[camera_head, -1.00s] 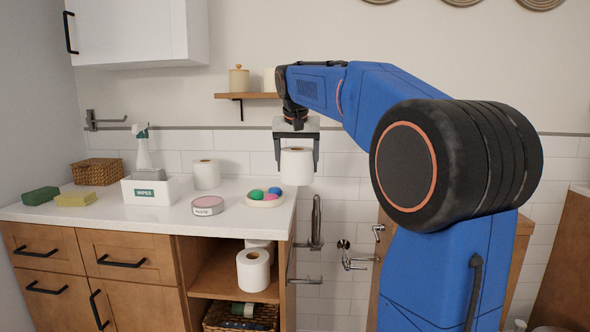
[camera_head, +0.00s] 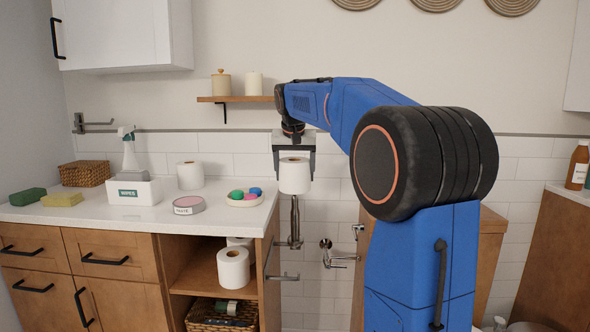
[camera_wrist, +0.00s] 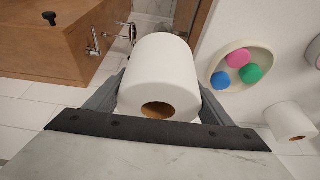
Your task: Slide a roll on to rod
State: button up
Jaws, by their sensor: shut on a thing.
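My gripper (camera_head: 294,176) is shut on a white toilet roll (camera_head: 294,177), held upright with its hollow core facing up, just right of the counter end. In the wrist view the roll (camera_wrist: 160,75) sits between the two fingers. A metal wall holder with a short horizontal rod (camera_head: 343,258) is below and right of the held roll, apart from it; the rod looks bare. Metal fittings also show at upper left in the wrist view (camera_wrist: 93,40). Another bar (camera_head: 282,277) juts from the cabinet side. Other rolls stand on the counter (camera_head: 190,175) and shelf (camera_head: 233,268).
An upright metal fitting (camera_head: 295,220) is below the roll. A wooden cabinet (camera_head: 490,235) stands behind my arm.

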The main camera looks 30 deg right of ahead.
jog(key=shift+s+a+f+x, duration=0.1)
jog(key=shift+s+x, duration=0.05)
jog(key=shift+x, duration=0.7)
jog(key=shift+s+a+f+x, duration=0.1)
jog(key=shift+x, duration=0.8)
jog(key=shift+s+a+x, duration=0.1)
jog(key=shift+s+x, duration=0.05)
jog(key=shift+x, duration=0.7)
jog(key=shift+f, duration=0.1)
jog(key=o, duration=1.2)
jog(key=v, duration=1.7)
jog(key=shift+r, duration=0.2)
